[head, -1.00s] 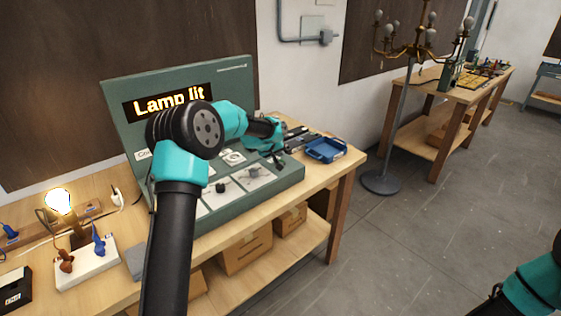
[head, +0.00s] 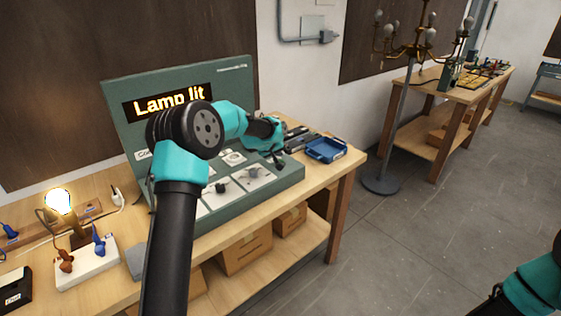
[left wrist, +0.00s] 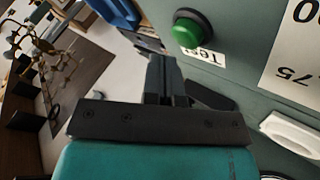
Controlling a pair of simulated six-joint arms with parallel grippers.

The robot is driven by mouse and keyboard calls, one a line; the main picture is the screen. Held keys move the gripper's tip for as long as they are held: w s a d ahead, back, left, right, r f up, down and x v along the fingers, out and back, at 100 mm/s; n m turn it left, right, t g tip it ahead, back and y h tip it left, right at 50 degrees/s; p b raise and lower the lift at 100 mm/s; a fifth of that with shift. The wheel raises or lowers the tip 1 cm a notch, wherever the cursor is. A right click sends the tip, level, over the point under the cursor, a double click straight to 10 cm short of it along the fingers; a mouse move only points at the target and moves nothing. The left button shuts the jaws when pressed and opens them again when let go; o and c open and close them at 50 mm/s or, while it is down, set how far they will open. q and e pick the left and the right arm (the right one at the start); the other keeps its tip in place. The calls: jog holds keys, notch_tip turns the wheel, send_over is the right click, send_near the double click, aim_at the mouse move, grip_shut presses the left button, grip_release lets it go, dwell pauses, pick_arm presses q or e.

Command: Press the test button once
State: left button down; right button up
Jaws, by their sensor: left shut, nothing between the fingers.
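The green test button (left wrist: 187,29) sits in a dark collar on the grey-green panel in the left wrist view, with a white "Test" label (left wrist: 203,52) beside it. My left gripper (left wrist: 164,68) is shut and empty. Its fingertips appear close to the button, to its lower left in that view, and I see a gap between them. In the head view my left gripper (head: 279,161) is over the right part of the sloped test case (head: 292,172), and the button is hidden there. The case display (head: 168,102) reads "Lamp lit". My right gripper is out of view.
A glowing bulb (head: 60,201) stands at the bench's left, near a white socket block (head: 86,264) with plugs. A blue tray (head: 326,150) lies right of the case. A brass candelabra lamp (head: 418,50) stands beyond, over open floor.

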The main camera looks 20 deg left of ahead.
pick_arm(q)
jog(key=shift+f, duration=0.15)
dwell(0.4)
jog(key=shift+f, duration=0.25)
jog(key=shift+f, duration=0.45)
dwell(1.0)
jog(key=shift+r, duration=0.85)
jog(key=shift+r, duration=0.1)
jog(key=shift+r, duration=2.45)
